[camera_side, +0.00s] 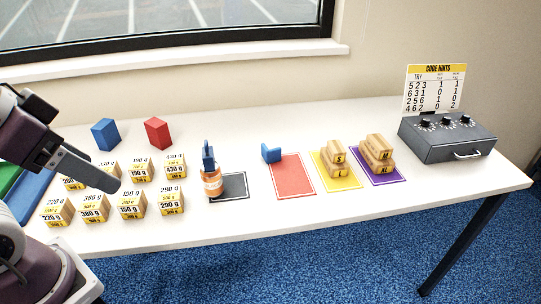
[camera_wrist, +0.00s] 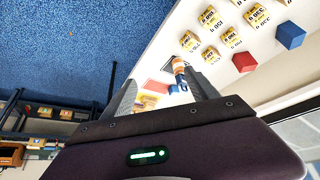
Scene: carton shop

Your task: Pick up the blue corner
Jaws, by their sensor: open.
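The blue corner (camera_side: 271,153), a small L-shaped block, sits on the white table at the upper left edge of the red mat (camera_side: 293,178). In the wrist view a small blue patch (camera_wrist: 173,89) shows between my fingers, probably the corner. My gripper (camera_side: 112,185) is at the left in the side view, above the labelled weight boxes, well left of the blue corner. In the wrist view the two fingers of my gripper (camera_wrist: 162,82) are spread apart, with nothing held between them.
Several weight boxes (camera_side: 131,204), a blue cube (camera_side: 105,134) and a red cube (camera_side: 157,133) are left. Wooden pieces (camera_side: 376,155) and a dial box (camera_side: 447,138) stand right.

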